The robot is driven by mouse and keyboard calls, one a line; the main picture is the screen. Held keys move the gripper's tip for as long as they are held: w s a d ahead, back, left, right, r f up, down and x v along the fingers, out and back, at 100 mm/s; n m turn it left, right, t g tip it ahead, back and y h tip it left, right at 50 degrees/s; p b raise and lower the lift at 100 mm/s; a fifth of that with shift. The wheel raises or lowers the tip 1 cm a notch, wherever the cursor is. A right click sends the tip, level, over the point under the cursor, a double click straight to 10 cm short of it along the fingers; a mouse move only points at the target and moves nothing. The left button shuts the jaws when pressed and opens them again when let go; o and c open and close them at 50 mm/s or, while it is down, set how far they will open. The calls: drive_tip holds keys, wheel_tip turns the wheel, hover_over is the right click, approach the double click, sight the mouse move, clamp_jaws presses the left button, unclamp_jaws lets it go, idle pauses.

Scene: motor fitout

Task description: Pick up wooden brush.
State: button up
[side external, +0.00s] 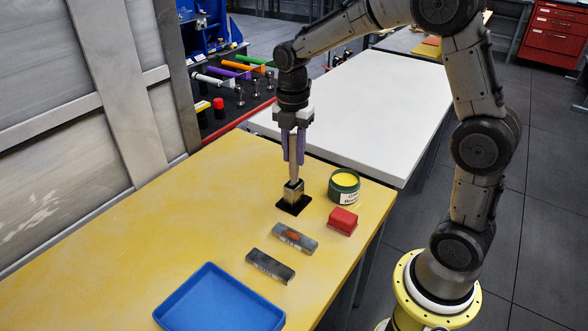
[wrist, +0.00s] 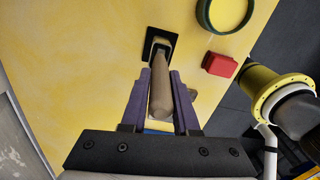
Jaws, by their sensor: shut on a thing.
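The wooden brush (side external: 293,171) stands upright, handle up, with its metal-banded end down over a black square (side external: 292,206) on the yellow table. My gripper (side external: 293,157) points down with its purple fingers on either side of the handle, shut on it. In the wrist view the brush handle (wrist: 160,92) runs between the two purple fingers of my gripper (wrist: 160,80), and the brush's lower end is over the black square. I cannot tell whether the brush end touches the black square.
A green tin (side external: 343,187) with yellow contents stands close right of the brush. A red block (side external: 342,221), two dark grey bars, one (side external: 294,239) with an orange mark and another (side external: 270,266), and a blue tray (side external: 220,303) lie nearer. The table's left part is clear.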

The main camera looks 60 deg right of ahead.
clamp_jaws()
wheel_tip(320, 180, up, 10)
drive_tip(key=shift+r, duration=0.1)
idle(0.4)
drive_tip(key=shift+m, duration=0.3)
